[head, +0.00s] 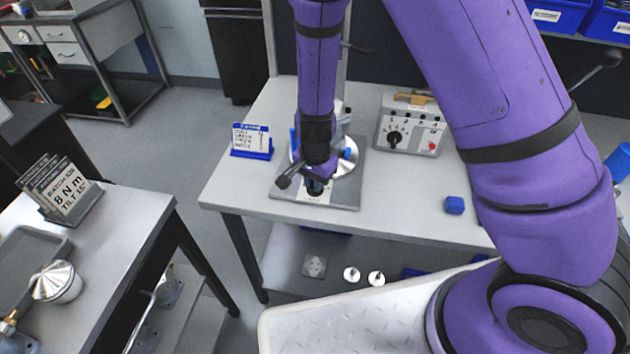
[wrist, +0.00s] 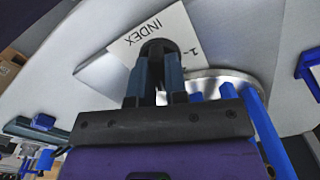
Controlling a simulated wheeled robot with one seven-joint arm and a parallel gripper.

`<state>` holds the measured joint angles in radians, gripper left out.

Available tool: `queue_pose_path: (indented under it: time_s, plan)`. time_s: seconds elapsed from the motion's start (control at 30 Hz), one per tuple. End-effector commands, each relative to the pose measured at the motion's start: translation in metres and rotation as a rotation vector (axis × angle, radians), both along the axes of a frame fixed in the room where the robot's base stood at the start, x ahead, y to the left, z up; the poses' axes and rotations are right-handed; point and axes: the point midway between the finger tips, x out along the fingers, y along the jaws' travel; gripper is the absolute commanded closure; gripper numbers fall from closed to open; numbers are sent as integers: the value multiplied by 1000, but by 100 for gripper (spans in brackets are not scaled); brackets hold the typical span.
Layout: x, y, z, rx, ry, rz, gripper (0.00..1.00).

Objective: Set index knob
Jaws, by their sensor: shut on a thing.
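The index knob (wrist: 158,48) is a black round knob on a pale plate (wrist: 190,25) printed "INDEX", with a "1" mark beside it, in the wrist view. My gripper (wrist: 155,88) is shut on it, with one dark blue finger on each side. In the head view my gripper (head: 316,178) points down over the front of the plate (head: 345,198), and the knob (head: 315,188) shows dark just below it. The knob's pointer and most scale marks are hidden, so I cannot tell its setting.
A silver disc (head: 346,166) with blue pins stands right behind the knob. A blue-based instruction card (head: 252,141) is to the left. A control box (head: 411,126) with a numbered dial is to the right. A blue block (head: 453,205) lies on the bench at front right.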

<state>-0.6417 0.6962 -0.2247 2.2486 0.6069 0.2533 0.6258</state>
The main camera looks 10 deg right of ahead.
Motion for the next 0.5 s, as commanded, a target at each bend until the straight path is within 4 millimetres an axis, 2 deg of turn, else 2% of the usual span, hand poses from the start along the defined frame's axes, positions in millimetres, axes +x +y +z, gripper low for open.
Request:
queue_pose_path:
  time_s: [0.23, 0.5]
  plan:
    - [1, 0, 0, 1, -1, 120, 100]
    - [1, 0, 0, 1, -1, 358, 100]
